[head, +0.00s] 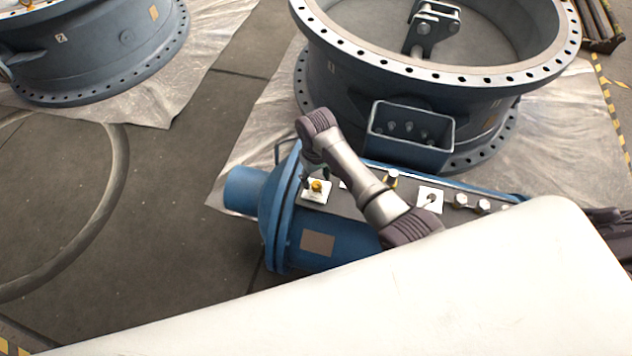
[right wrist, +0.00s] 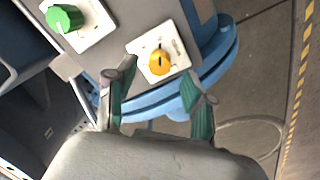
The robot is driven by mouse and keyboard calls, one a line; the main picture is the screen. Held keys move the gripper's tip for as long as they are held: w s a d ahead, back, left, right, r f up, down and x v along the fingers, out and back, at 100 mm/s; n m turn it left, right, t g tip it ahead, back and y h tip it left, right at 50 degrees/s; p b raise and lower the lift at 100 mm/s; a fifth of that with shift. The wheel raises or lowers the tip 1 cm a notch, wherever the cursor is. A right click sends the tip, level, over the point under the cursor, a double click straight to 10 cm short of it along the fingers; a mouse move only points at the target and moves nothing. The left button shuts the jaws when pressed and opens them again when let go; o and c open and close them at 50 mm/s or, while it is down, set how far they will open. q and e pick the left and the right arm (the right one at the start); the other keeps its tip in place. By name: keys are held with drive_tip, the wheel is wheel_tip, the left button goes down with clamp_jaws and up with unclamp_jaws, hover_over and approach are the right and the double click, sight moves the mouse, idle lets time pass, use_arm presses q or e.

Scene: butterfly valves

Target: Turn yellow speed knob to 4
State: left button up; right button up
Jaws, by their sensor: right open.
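The yellow speed knob (right wrist: 160,62) sits on a white dial plate (right wrist: 176,48) near the end of the blue actuator. It also shows in the head view (head: 317,186). Its marks are too small to read. My right gripper (right wrist: 165,80) is open and empty, with one green-padded finger on each side of the knob in the right wrist view. Whether the fingers touch it I cannot tell. In the head view my right arm bends down over the actuator, and its gripper is mostly hidden. My left gripper is not in view.
A green knob (right wrist: 64,18) on another white plate lies beside the yellow one. The blue actuator (head: 345,245) joins a large round valve (head: 400,85) behind it. A second valve (head: 95,50) stands at the upper left. A white surface covers the front right.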

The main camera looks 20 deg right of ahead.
sight(316, 183)
wheel_tip(316, 183, down, 2)
drive_tip(key=shift+f, duration=0.6)
drive_tip(key=c, duration=0.5)
clamp_jaws()
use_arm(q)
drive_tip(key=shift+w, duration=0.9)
